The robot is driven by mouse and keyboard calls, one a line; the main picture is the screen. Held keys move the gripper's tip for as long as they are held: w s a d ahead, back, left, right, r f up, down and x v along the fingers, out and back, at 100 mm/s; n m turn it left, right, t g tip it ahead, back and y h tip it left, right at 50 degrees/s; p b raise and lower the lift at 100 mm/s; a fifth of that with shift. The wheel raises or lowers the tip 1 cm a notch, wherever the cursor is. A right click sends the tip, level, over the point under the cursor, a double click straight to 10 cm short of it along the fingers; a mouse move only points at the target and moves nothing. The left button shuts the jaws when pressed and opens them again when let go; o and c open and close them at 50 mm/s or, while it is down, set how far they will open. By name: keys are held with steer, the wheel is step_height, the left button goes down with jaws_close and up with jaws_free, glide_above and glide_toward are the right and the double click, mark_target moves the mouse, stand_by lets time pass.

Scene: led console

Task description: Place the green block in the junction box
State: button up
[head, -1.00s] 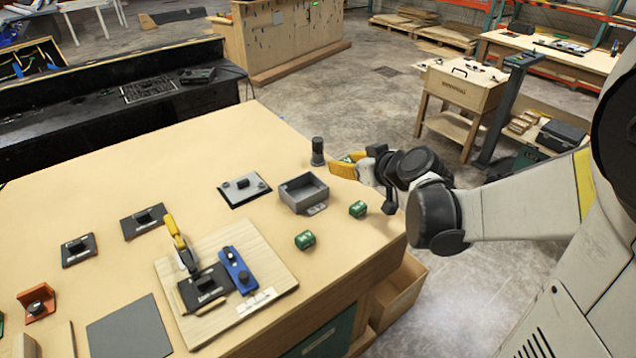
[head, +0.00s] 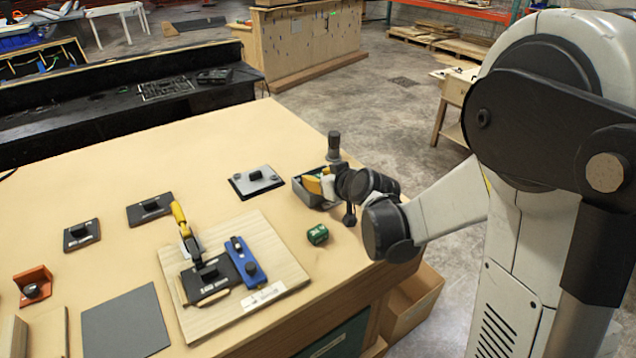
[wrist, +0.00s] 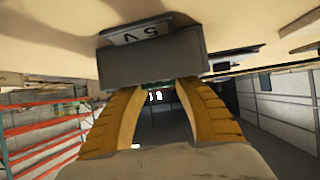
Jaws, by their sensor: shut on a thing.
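The grey junction box (head: 304,193) stands open-topped near the right part of the bench. My gripper (head: 314,184), with its yellow fingers, is at the box, over or inside its opening, and covers much of it. Another green block (head: 317,235) lies on the bench in front of the box. I cannot tell whether the held block touches the box.
A dark upright cylinder (head: 334,146) stands behind the box. A grey plate with knobs (head: 256,181) lies left of it. A wooden board (head: 275,242) carries a blue part and a yellow-handled clamp. Bare bench lies behind these parts.

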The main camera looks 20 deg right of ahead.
steer(key=shift+s+r, duration=0.1)
steer(key=shift+r, duration=0.05)
steer(key=shift+f+b, duration=0.55)
steer(key=shift+f, duration=0.1)
steer(key=o, duration=0.8)
steer(key=shift+s, duration=0.1)
steer(key=shift+r+p, duration=0.25)
steer(key=shift+p, duration=0.15)
steer(key=s+r+m+g+h+p, duration=0.1)
steer(key=s+r, duration=0.2)
steer(key=s, duration=0.6)
steer(key=s+r+g+p, duration=0.2)
steer(key=s+r, duration=0.1)
steer(key=s, duration=0.7)
steer(key=s+r+m+g+h+p, duration=0.1)
steer(key=s+r+g, duration=0.1)
steer(key=s, duration=0.8)
steer(key=shift+s+r+m+h+p, duration=0.25)
steer(key=shift+r+m+h+p, duration=0.05)
steer(key=shift+r, duration=0.2)
